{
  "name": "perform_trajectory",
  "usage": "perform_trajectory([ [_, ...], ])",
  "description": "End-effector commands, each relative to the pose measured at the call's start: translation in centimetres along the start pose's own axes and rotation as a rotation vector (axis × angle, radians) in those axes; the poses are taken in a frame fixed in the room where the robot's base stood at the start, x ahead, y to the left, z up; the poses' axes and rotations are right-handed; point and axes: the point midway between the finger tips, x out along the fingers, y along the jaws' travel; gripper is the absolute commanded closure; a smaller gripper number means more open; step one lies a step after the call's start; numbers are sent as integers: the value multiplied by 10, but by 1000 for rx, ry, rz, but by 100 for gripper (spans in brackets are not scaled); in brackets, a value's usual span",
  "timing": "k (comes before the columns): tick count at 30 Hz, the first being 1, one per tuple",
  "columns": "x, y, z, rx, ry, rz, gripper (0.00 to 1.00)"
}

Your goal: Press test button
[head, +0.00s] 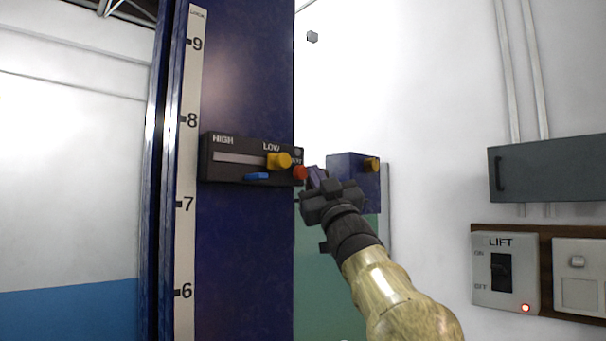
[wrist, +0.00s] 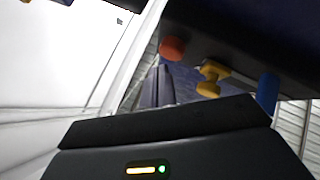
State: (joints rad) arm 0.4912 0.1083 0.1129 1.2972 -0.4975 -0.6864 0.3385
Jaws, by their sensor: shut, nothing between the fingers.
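A black control box (head: 235,171) sits on the blue lift column, marked HIGH and LOW. A red round button (head: 300,173) is at its right end, next to a yellow knob (head: 279,160); a blue tab (head: 257,176) is below. The lettering above the red button is partly unreadable. My gripper (head: 316,178) is shut and empty, just right of the red button. In the wrist view the red button (wrist: 172,48) is close to the shut fingers (wrist: 158,84), with the yellow knob (wrist: 211,77) and blue tab (wrist: 267,93) farther right. Contact cannot be told.
The blue column (head: 240,250) carries a height scale (head: 187,150) at its left. A smaller blue box with a yellow knob (head: 371,164) is behind my gripper. On the right wall are a LIFT switch (head: 502,272) with a lit red lamp and a grey cabinet (head: 550,168).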

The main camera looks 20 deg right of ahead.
Motion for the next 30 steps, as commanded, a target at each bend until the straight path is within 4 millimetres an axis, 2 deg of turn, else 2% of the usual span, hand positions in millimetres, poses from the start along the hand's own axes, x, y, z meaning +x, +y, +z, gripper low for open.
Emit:
perform_trajectory([
  [21, -34, 25, -24, -1, 0, 1, 100],
  [30, -35, 26, -25, 0, 0, 0, 100],
])
